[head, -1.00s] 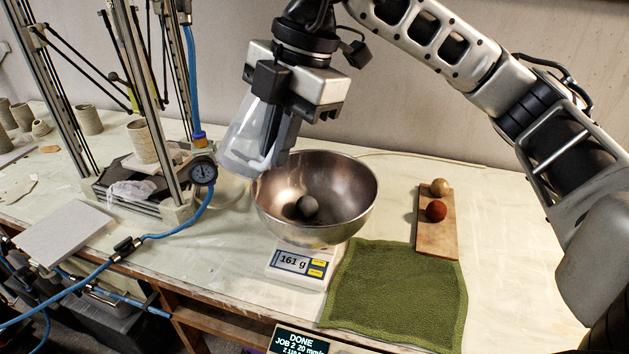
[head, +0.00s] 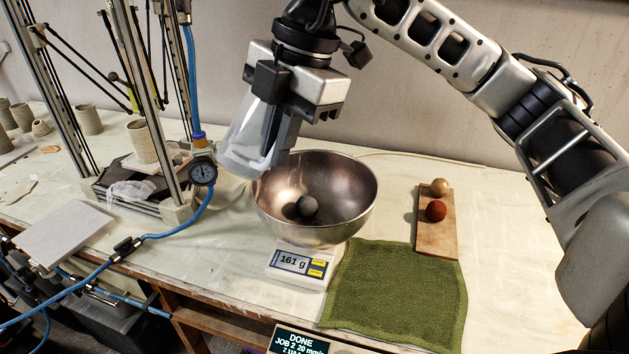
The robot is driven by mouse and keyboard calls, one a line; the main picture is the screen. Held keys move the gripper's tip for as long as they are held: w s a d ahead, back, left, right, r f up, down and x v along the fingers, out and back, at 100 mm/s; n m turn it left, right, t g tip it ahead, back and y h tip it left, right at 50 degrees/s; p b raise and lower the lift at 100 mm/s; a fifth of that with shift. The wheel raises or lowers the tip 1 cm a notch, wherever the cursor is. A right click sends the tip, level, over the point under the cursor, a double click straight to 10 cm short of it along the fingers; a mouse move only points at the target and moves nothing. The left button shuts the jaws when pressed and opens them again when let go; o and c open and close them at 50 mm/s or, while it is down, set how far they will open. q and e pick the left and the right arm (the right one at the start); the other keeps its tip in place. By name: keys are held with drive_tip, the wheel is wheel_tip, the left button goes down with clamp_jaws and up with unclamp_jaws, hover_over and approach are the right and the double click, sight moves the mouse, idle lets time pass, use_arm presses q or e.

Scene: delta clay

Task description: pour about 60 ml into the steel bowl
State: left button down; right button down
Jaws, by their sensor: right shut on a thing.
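The steel bowl (head: 345,220) stands on a white scale (head: 301,267) whose display reads 161 g. My right gripper (head: 270,135) is shut on a clear, translucent vessel (head: 240,140), held at the bowl's upper left. The vessel is tilted, with its lower end near the bowl's left rim. I cannot tell how much liquid it holds, and no stream is visible. My left gripper is not in view.
A green cloth (head: 395,295) lies right of the scale. A clay printer frame with a gauge (head: 203,171) and blue hose stands left.

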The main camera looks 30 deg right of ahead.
drive_tip(key=shift+r, duration=0.1)
idle(0.3)
drive_tip(key=shift+a+r+h, duration=0.15)
drive_tip(key=shift+a+h, duration=0.3)
drive_tip(key=shift+h, duration=0.05)
drive_tip(key=shift+a+r+h, duration=0.55)
drive_tip(key=shift+r+h, duration=0.2)
drive_tip(key=shift+h, duration=0.15)
drive_tip(key=shift+a+f+h, duration=0.1)
drive_tip(key=shift+a+h, duration=0.4)
drive_tip(key=shift+h, duration=0.5)
drive_tip(key=shift+s+a+r+m+h, duration=0.1)
drive_tip(key=shift+a+r+m+h, duration=0.15)
drive_tip(key=shift+h, duration=0.35)
drive_tip(key=shift+a+r+m+h, duration=0.15)
drive_tip(key=shift+a+r+h, duration=0.05)
drive_tip(key=shift+h, duration=0.4)
